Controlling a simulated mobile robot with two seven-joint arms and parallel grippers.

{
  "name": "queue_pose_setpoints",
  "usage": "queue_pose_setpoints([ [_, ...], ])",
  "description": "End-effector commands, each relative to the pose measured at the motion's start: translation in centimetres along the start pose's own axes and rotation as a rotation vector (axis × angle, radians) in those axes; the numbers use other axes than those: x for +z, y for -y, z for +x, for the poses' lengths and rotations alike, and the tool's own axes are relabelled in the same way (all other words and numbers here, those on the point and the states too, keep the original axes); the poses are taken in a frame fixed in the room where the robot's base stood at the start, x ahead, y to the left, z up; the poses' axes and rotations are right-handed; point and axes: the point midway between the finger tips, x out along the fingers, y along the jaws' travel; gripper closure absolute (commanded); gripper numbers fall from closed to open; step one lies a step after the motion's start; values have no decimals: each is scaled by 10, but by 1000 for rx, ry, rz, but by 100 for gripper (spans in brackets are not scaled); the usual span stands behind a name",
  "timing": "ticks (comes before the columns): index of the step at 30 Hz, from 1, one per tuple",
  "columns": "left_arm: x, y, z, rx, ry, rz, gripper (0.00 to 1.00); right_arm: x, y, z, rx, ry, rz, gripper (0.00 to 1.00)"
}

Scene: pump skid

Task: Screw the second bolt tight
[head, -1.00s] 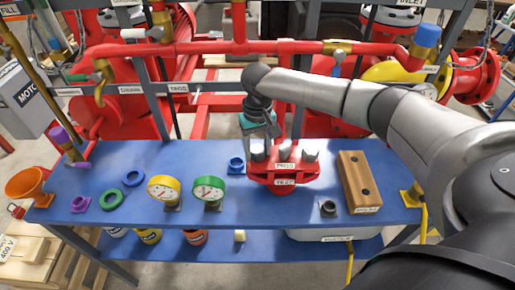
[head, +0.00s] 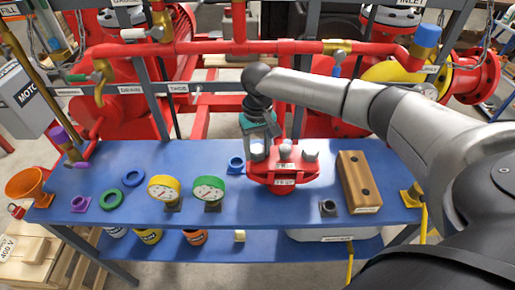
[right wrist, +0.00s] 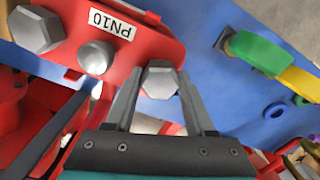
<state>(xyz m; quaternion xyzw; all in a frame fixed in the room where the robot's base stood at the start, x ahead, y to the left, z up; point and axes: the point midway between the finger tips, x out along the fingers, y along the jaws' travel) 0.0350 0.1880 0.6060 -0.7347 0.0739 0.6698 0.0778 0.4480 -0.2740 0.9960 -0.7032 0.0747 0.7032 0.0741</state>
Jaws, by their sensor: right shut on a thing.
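My right gripper (head: 258,148) points down at the left bolt (head: 257,153). In the right wrist view my right gripper (right wrist: 160,85) has its fingers on both sides of this hex head (right wrist: 160,78), shut on it. The middle bolt (right wrist: 96,56) and the right bolt (right wrist: 38,29) are clear of the fingers. The bolt shafts are hidden. My left gripper is not in view.
A wooden block with two holes (head: 351,170) and a small dark socket-like piece (head: 328,207) stand right of the flange. Yellow (head: 164,189) and green (head: 209,189) gauges and a blue ring (head: 236,164) are left of it. Red pipework (head: 240,48) runs behind.

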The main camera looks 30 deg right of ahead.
Motion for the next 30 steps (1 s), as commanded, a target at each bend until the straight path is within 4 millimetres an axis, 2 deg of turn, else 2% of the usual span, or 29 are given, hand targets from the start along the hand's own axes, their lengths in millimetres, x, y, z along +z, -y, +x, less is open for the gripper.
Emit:
queue_pose_setpoints([
  [4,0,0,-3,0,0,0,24,0,0,-1,0,0,12,100],
  [8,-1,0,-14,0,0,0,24,0,1,-3,-1,1,68,100],
  [30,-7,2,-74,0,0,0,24,0,0,-3,0,2,511,100],
])
